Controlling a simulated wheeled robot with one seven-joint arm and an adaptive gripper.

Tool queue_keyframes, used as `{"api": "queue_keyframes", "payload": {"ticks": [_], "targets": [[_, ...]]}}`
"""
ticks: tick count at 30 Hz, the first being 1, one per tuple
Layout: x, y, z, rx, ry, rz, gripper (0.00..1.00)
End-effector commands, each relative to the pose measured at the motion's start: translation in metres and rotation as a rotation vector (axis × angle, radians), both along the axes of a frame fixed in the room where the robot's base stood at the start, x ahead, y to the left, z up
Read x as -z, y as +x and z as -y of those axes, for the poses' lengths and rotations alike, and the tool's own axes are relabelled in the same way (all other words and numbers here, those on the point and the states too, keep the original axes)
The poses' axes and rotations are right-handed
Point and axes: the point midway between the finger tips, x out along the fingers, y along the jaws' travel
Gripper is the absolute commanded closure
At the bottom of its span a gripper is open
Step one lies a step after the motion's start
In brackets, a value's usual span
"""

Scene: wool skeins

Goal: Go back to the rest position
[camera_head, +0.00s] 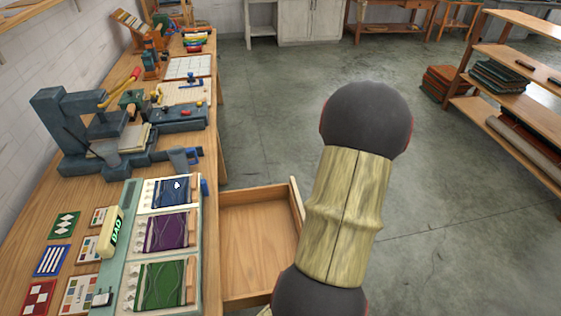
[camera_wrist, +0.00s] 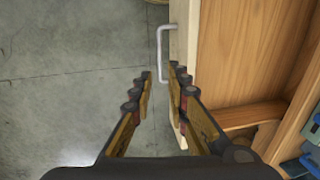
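Just beyond the tips is the pale bar handle (camera_wrist: 160,50) of a wooden drawer (camera_wrist: 240,55). The right finger overlaps the drawer's front panel in the picture; I cannot tell whether it touches. In the head view the drawer (camera_head: 250,240) is pulled out from the workbench, and the part of its inside that shows is empty. In that view my arm link hides the drawer's right corner, and my gripper is not visible.
The workbench (camera_head: 62,205) runs along the left wall. On it is a pale tray (camera_head: 128,225) with blue, purple and green pieces, plus cards and a grey machine (camera_head: 85,130). A wooden shelf (camera_head: 520,95) stands at the right. The concrete floor (camera_head: 262,110) between is clear.

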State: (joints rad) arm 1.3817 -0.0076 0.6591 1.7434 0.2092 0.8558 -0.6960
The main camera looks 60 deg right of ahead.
Motion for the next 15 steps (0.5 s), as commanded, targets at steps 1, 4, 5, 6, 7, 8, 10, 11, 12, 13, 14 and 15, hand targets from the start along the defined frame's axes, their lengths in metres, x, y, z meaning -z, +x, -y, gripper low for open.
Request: {"api": "queue_keyframes", "payload": {"ticks": [1, 4, 5, 6, 7, 8, 10, 11, 12, 13, 14, 15], "targets": [[0.0, 0.0, 0.0, 0.0, 0.0, 0.0, 0.83], [0.0, 0.0, 0.0, 0.0, 0.0, 0.0, 0.83], [0.0, 0.0, 0.0, 0.0, 0.0, 0.0, 0.83], [0.0, 0.0, 0.0, 0.002, 0.0, 0.0, 0.83], [0.0, 0.0, 0.0, 0.007, 0.001, -0.001, 0.83], [0.0, 0.0, 0.0, 0.014, 0.002, -0.002, 0.83], [0.0, 0.0, 0.0, 0.043, 0.007, -0.006, 0.83], [0.0, 0.0, 0.0, 0.061, 0.01, -0.009, 0.83], [0.001, -0.001, -0.002, 0.088, 0.017, -0.016, 0.83], [0.003, -0.003, -0.007, 0.111, 0.029, -0.024, 0.83], [0.006, -0.005, -0.013, 0.135, 0.045, -0.035, 0.83], [0.008, -0.009, -0.022, 0.168, 0.063, -0.051, 0.83]]}}
